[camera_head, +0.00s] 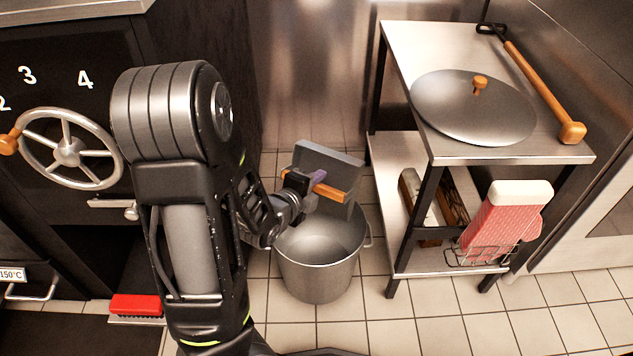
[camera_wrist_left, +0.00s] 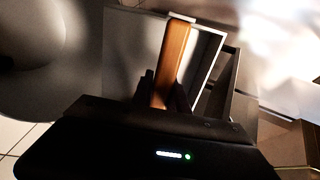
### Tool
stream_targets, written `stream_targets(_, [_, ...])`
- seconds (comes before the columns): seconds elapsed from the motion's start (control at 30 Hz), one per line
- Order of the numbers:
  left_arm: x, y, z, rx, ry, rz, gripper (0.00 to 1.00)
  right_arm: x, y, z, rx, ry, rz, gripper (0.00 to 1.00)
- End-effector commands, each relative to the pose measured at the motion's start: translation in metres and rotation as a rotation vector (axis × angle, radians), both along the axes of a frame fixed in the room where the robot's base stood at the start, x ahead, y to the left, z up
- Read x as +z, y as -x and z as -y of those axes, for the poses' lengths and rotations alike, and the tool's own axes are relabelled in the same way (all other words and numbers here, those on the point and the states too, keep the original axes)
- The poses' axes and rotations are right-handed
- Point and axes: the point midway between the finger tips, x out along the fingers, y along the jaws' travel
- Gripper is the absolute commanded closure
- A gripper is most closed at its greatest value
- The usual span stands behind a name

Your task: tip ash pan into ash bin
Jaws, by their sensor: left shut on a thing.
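The ash pan (camera_head: 334,160) is a flat grey metal pan with an orange wooden handle (camera_head: 328,189). My left gripper (camera_head: 313,184) is shut on the handle and holds the pan tilted steeply over the ash bin. The ash bin (camera_head: 318,265) is a round grey metal bucket on the tiled floor, open at the top. In the left wrist view the handle (camera_wrist_left: 172,60) sits between the fingers, with the pan (camera_wrist_left: 205,62) behind it and the curved bin (camera_wrist_left: 85,60) to the left. The pan's inner face is mostly hidden. My right gripper is not in view.
A steel cart (camera_head: 518,158) stands to the right with a round lid (camera_head: 450,100) and a wooden-handled tool (camera_head: 540,85) on top. A black oven front with a handwheel (camera_head: 68,150) is at left. A red brush (camera_head: 136,305) lies below it.

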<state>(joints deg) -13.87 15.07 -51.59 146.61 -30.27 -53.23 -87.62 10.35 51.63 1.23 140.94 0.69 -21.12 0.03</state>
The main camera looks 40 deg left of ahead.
Motion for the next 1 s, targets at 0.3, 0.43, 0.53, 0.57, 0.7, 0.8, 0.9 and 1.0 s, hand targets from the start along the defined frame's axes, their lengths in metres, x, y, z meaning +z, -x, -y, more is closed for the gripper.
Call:
stream_targets(0.3, [-0.022, 0.0, 0.0, 0.0, 0.0, 0.002, 1.0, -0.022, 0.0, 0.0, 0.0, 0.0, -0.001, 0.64])
stream_targets(0.43, [-0.035, 0.0, 0.0, 0.0, -0.001, 0.002, 1.0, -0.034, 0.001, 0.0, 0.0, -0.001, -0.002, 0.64])
stream_targets(0.53, [-0.032, -0.001, 0.0, 0.0, -0.001, 0.003, 1.0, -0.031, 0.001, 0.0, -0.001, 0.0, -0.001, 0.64])
stream_targets(0.57, [-0.031, -0.001, 0.0, 0.0, -0.001, 0.003, 1.0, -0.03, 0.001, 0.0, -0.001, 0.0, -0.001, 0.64])
stream_targets(0.7, [-0.03, -0.001, 0.0, 0.0, -0.001, 0.003, 1.0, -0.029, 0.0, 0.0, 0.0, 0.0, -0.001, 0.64])
stream_targets(0.8, [-0.018, -0.001, 0.0, 0.0, -0.001, 0.003, 1.0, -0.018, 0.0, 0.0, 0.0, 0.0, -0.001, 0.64])
stream_targets(0.9, [-0.002, -0.001, 0.0, -0.001, -0.001, 0.003, 1.0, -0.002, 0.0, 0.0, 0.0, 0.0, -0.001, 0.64])
stream_targets(1.0, [0.002, -0.001, 0.0, -0.001, -0.001, 0.002, 1.0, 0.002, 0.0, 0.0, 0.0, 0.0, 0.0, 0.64])
